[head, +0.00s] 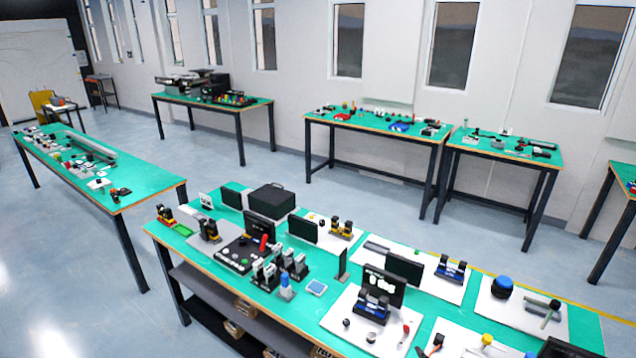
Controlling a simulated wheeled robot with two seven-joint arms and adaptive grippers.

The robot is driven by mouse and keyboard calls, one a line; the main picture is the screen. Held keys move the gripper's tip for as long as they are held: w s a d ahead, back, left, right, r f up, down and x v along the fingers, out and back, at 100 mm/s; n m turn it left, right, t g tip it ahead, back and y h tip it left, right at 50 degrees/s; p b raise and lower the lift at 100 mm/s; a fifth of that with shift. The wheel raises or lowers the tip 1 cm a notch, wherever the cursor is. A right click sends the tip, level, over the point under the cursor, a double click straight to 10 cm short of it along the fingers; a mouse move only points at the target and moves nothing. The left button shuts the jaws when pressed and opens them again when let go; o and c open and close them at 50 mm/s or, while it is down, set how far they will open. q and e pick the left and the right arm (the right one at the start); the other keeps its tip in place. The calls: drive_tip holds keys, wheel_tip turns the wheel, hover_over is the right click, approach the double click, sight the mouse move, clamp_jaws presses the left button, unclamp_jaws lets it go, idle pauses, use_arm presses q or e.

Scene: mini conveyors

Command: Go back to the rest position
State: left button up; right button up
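Neither of my grippers and neither arm shows in the head view. The nearest workbench (205,262) has a green top and dark legs and runs from the centre to the lower right. On it stand several small devices, black screens (303,229) and a black box (272,198). White boards (345,322) lie on its right half with small parts on them. The devices are too small to tell exactly what they are.
A long green bench (150,180) stands at the left. More green-topped tables stand along the windowed wall, one at the back (245,104), one at the centre (350,122) and one at the right (500,152). The grey floor (70,260) at the lower left is clear.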

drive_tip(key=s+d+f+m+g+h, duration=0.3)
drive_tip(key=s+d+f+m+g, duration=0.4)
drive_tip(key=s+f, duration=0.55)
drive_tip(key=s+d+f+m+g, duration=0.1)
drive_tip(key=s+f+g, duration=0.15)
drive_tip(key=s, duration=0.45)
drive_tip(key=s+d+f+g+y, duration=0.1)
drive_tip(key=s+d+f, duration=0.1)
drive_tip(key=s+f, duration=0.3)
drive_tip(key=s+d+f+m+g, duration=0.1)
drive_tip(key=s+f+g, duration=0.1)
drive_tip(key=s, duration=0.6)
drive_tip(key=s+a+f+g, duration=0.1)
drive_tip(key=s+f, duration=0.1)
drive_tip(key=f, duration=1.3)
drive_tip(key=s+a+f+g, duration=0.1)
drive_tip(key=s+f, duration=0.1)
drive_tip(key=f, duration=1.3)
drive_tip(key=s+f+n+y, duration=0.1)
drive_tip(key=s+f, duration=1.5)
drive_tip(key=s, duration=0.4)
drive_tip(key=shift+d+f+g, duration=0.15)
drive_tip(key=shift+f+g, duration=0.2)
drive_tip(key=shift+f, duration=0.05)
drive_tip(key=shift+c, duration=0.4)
